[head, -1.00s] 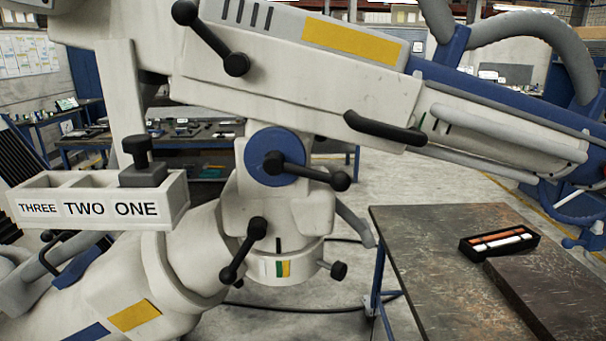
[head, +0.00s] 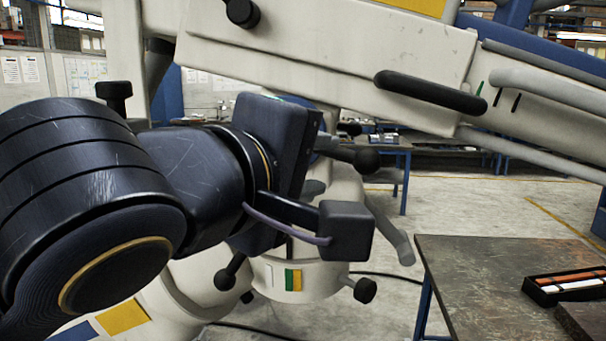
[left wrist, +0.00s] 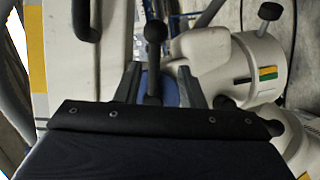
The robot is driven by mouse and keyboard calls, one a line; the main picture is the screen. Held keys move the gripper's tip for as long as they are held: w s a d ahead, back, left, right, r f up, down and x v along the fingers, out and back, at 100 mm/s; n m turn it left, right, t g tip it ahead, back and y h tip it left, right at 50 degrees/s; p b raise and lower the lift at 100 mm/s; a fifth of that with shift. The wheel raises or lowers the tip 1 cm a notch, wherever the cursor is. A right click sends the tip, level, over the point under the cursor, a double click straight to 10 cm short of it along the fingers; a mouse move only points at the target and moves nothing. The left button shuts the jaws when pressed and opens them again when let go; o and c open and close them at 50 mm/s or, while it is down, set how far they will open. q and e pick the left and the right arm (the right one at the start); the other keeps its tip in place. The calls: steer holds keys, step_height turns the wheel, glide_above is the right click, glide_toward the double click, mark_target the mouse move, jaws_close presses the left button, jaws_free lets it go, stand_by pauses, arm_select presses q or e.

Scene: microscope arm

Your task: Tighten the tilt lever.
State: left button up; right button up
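The black ball-ended lever (head: 364,159) on the microscope arm's blue disc shows only partly in the head view, behind my left gripper (head: 322,150). The left wrist view shows the lever (left wrist: 154,48) standing between the two fingers of my left gripper (left wrist: 160,72). The fingers are apart, one on each side of it, with a visible gap. The blue disc (left wrist: 168,92) lies behind the fingers. Whether either finger touches the lever cannot be told. No label marks which lever is the tilt lever. My right gripper is not in view.
A second ball-ended lever (head: 229,271) and a small black knob (head: 365,290) sit below. A black handle (head: 430,92) juts out above right. A worktable (head: 470,270) with a black tray (head: 566,285) stands at the right; open floor lies beyond.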

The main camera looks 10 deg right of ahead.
mark_target(344, 156)
arm_select(q)
steer(key=x, duration=0.2)
steer(key=p+x, duration=0.1)
steer(key=x, duration=0.2)
steer(key=p+x, duration=0.1)
steer(key=x, duration=0.1)
steer(key=shift+w+d+r, duration=0.15)
steer(key=shift+d+r, duration=0.15)
steer(key=shift+d, duration=0.05)
jaws_close()
